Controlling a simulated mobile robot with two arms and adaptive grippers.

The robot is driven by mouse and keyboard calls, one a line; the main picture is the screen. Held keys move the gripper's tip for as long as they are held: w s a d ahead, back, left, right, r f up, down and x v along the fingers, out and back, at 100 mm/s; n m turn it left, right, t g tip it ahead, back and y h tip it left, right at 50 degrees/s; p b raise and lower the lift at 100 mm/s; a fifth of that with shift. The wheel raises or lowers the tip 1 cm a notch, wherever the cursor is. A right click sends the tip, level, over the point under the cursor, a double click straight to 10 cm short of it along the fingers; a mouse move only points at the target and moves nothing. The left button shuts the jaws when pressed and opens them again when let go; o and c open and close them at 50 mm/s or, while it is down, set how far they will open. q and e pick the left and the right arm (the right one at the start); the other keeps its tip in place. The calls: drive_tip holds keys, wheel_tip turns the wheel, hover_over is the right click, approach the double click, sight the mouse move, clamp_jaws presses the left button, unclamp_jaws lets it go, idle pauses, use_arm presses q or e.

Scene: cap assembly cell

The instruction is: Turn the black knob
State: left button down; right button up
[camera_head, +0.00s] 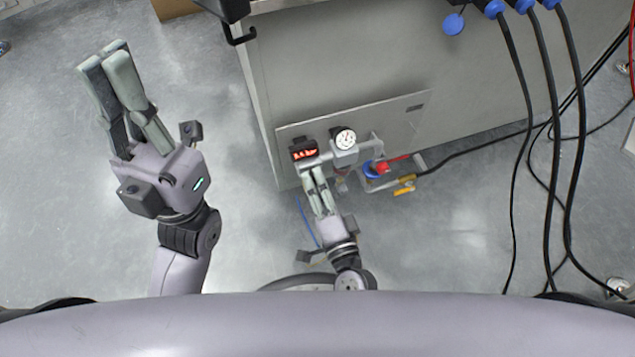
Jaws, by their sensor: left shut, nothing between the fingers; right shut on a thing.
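A regulator unit with a red-lit display (304,151) and a round white gauge (345,138) is mounted on a metal plate at the cabinet's side. My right gripper (313,178) reaches up to this unit, its fingers shut just below the display. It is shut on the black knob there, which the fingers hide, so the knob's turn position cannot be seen. My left gripper (103,52) is shut and empty, raised over the floor at the left, well away from the unit.
Right of the gauge are a blue and red fitting (377,169) and a yellow valve handle (405,185). Black cables (541,110) hang down at the right. The cabinet (360,65) fills the upper middle. Floor around my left gripper is clear.

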drive_tip(key=o, duration=1.1)
drive_tip(key=shift+o, duration=0.2)
drive_tip(key=v, duration=1.2)
drive_tip(key=shift+d, duration=0.1)
